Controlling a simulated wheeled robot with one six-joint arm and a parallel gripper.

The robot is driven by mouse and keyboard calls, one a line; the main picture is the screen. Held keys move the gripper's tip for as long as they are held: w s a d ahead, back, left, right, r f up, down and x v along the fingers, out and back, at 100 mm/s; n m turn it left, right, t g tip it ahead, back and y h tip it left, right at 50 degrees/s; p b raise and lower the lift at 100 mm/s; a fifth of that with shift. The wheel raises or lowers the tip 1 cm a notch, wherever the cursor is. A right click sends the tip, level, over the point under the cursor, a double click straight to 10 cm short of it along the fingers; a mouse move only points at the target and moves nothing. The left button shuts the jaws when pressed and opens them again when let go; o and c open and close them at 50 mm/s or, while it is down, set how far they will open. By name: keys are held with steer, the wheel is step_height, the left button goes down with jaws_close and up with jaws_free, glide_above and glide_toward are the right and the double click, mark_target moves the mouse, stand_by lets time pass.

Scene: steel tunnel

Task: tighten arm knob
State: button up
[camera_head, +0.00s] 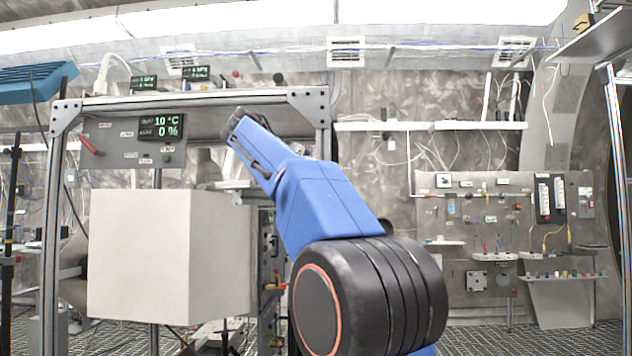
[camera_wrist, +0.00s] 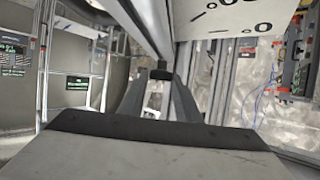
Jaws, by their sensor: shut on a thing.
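In the wrist view, my gripper (camera_wrist: 160,86) reaches away from the camera, its two dark fingers converging at their tips. The tips are shut on a small black knob (camera_wrist: 162,74). The knob sits at the end of a long grey metal profile (camera_wrist: 148,25). The fingers partly hide the knob, and I cannot tell how far it is turned. In the head view, my blue arm rises toward the metal frame. My gripper and the knob cannot be made out there.
In the head view, a metal frame (camera_head: 220,100) carries a display panel (camera_head: 160,127) reading 10 °C and 0 %. A large white box (camera_head: 150,255) stands below it. A grey panel (camera_head: 455,235) with fittings stands at right. A white marked panel (camera_wrist: 225,12) hangs close by in the wrist view.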

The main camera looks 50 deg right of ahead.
steer(key=shift+f, duration=0.1)
steer(key=o, duration=1)
steer(key=shift+o, duration=0.2)
steer(key=v, duration=1.7)
steer(key=shift+a, duration=0.1)
